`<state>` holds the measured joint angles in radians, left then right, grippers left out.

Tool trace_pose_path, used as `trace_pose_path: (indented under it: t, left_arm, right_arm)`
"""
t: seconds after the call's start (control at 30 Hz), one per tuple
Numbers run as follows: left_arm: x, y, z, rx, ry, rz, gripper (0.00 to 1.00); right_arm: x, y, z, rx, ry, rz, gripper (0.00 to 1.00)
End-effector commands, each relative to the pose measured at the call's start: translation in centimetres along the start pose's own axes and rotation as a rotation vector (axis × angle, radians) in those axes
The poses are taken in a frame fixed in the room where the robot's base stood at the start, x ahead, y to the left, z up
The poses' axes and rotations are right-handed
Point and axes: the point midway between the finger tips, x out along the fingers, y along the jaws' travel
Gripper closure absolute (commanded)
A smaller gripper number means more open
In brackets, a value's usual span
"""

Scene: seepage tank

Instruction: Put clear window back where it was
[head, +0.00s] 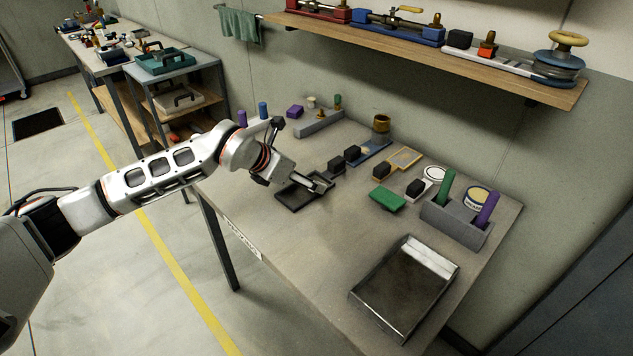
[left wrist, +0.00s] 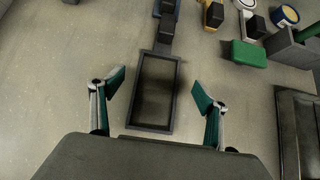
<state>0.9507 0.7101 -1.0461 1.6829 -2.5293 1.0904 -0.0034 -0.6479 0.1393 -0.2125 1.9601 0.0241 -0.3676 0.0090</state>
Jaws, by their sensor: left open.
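A dark rectangular frame (head: 290,204) lies flat on the table under my left gripper; it also shows between the fingers in the left wrist view (left wrist: 136,92). Its inside is darker than the table, and I cannot tell whether it is a clear pane or a shallow tray floor. A black block (left wrist: 165,28) stands at its far end. My left gripper (head: 326,185) is open and empty, above the frame; its two fingers are apart in the left wrist view (left wrist: 160,91). A yellow-framed plate (head: 405,157) lies farther right; which piece is the clear window is unclear. My right gripper is out of view.
A green block (head: 387,198), a grey holder (head: 455,226) with green and purple cylinders, and a large dark tray (head: 405,290) occupy the right side. A blue base (head: 372,154) and a grey bin (head: 318,122) stand behind. The table's front left is bare.

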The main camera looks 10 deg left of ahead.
Motion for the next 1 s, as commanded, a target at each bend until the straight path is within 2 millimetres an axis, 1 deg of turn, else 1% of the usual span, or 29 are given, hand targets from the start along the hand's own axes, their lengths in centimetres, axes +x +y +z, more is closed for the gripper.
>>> trace_pose_path:
  t: [0.03,0.2,0.3,0.57,0.67,0.7,0.73,0.77,0.83,0.87,1.0]
  left_arm:
    - [0.8,0.0,0.0,-0.002,0.003,-0.002,0.25]
    - [3.1,0.1,0.1,-0.002,0.001,-0.003,0.25]
    - [4.0,0.2,0.0,-0.001,0.001,-0.002,0.25]
    - [4.2,0.1,0.0,0.0,0.0,-0.003,0.25]
    - [4.2,0.1,0.0,-0.001,0.0,-0.003,0.48]
    - [4.2,0.1,0.0,-0.001,0.0,-0.003,0.59]
    - [4.2,0.1,0.0,-0.001,0.0,-0.003,0.67]
    - [4.2,0.1,0.0,-0.001,0.0,-0.003,0.7]
    - [4.1,0.1,0.1,0.0,-0.001,-0.002,0.7]
    - [4.1,0.1,0.1,0.0,-0.001,-0.002,0.74]
    - [4.1,0.2,0.1,-0.001,-0.001,-0.002,0.74]
  right_arm:
    - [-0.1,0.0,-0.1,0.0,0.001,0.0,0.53]
    - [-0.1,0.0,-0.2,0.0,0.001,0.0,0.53]
    - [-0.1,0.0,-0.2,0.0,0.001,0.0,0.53]
    - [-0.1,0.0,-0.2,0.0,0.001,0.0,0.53]
    - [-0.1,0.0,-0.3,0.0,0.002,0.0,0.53]
    - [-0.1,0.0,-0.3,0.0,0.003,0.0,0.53]
    - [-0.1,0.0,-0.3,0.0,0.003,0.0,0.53]
    - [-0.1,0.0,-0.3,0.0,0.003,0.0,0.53]
    - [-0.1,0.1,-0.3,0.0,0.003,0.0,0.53]
    - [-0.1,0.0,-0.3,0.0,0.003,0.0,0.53]
    - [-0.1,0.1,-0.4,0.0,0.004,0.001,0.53]
